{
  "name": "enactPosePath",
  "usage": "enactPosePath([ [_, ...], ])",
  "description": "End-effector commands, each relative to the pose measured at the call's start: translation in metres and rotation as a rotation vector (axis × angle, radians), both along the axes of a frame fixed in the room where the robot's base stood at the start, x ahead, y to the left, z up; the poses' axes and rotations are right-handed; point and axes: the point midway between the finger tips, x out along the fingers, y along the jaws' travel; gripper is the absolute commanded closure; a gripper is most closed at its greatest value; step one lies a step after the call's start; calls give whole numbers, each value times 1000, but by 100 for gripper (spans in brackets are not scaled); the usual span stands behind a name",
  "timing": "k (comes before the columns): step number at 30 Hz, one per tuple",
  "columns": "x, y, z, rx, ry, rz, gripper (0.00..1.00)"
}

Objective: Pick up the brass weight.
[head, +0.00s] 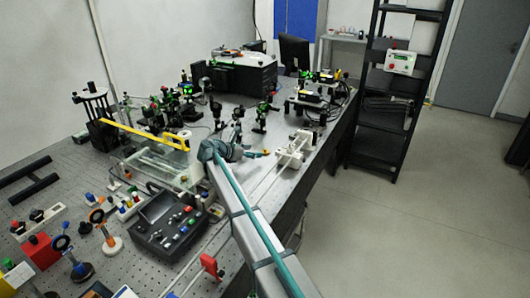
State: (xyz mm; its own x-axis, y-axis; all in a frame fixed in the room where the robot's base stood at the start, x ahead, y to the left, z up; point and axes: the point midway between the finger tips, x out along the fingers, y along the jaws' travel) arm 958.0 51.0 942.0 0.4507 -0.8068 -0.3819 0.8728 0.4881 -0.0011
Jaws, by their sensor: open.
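My gripper (236,154) is at the far end of my teal and grey arm, over the middle of the bench. It is open, small and dark in this view, and its fingertips are hard to make out. A small orange-yellow thing (257,153) shows just right of it; I cannot tell what it is. I cannot make out the brass weight with certainty; it may be hidden by my arm or too small to tell.
The perforated bench (135,262) holds several optical mounts at the back.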

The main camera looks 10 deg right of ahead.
Motion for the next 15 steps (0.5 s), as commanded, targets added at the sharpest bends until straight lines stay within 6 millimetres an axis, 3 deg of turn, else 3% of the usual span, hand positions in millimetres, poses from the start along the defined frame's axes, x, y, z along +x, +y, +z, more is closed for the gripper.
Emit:
enactPosePath([
  [8,9,-16,-4,1,0,0,30],
  [15,25,-43,-12,1,1,-1,30],
])
